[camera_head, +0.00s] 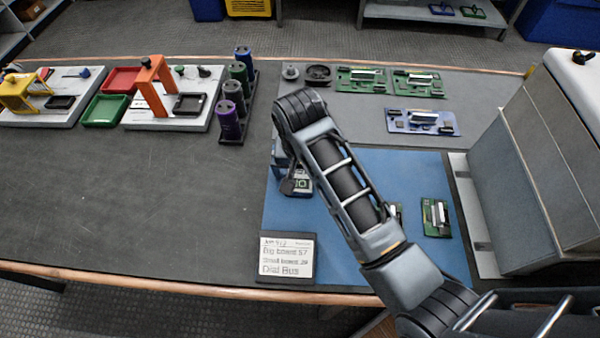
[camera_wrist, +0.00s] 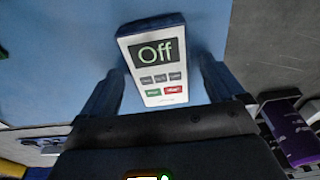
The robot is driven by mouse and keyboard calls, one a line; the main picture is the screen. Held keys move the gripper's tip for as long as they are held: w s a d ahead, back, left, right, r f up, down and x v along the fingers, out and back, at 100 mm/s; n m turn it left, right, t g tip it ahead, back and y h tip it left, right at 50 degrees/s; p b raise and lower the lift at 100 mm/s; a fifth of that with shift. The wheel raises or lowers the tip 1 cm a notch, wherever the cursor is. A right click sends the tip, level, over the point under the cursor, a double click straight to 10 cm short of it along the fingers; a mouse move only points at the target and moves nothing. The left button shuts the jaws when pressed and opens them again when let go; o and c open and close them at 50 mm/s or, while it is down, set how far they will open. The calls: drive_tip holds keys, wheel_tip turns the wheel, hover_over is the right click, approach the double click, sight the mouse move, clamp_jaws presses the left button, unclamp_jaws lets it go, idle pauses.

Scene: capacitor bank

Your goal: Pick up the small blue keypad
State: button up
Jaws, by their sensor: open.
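The small keypad (camera_wrist: 155,60) has a white face, blue sides, a dark display reading "Off", grey buttons and a green and a red button. In the wrist view it lies on the blue mat (camera_wrist: 60,50), between the two fingers of my open gripper (camera_wrist: 158,75). The near end of the keypad is between the fingers, and its display end reaches beyond them. I cannot tell whether either finger touches it. In the head view the keypad (camera_head: 301,182) is mostly hidden behind my gripper (camera_head: 290,178) and arm.
A green board (camera_head: 436,217) lies to the right, near a big grey cabinet (camera_head: 545,160). A rack with a purple cylinder (camera_head: 229,122) and others stands to the left. The dark table at left front is clear.

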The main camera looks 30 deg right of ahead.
drive_tip(key=shift+f, duration=0.1)
idle(0.3)
drive_tip(key=shift+c, duration=0.5)
drive_tip(key=c, duration=1.1)
